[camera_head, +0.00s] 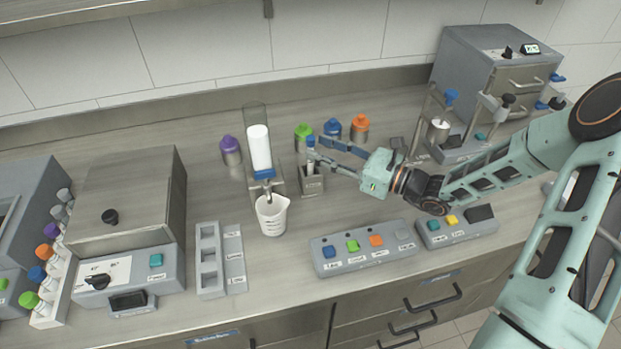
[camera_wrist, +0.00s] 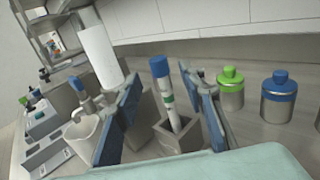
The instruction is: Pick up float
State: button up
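The float (camera_wrist: 172,104), a slim pale tube with a blue cap and a green band, stands slightly tilted in a square grey holder (camera_wrist: 178,140). I take this capped tube to be the float. In the head view its blue cap (camera_head: 311,141) shows above the steel holder (camera_head: 312,186); the tube is partly hidden by a finger. My gripper (camera_head: 318,147) is open, its long blue-grey fingers reaching left toward the tube. In the wrist view the tube appears between the spread fingers, with gaps on both sides. The tube's lower end is hidden inside the holder.
A tall dispenser (camera_head: 260,148) with a white cylinder stands just left, above a white beaker (camera_head: 271,215). Green (camera_head: 303,136), blue (camera_head: 332,130) and orange-capped (camera_head: 360,128) jars stand behind the gripper. A button panel (camera_head: 364,249) lies in front.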

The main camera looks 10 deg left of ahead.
aim_at(311, 143)
jog(key=x, duration=0.3)
jog(key=shift+w+a, duration=0.2)
jog(key=shift+a, duration=0.15)
jog(key=shift+c, duration=0.5)
grip_shut()
jog(key=shift+r, duration=0.1)
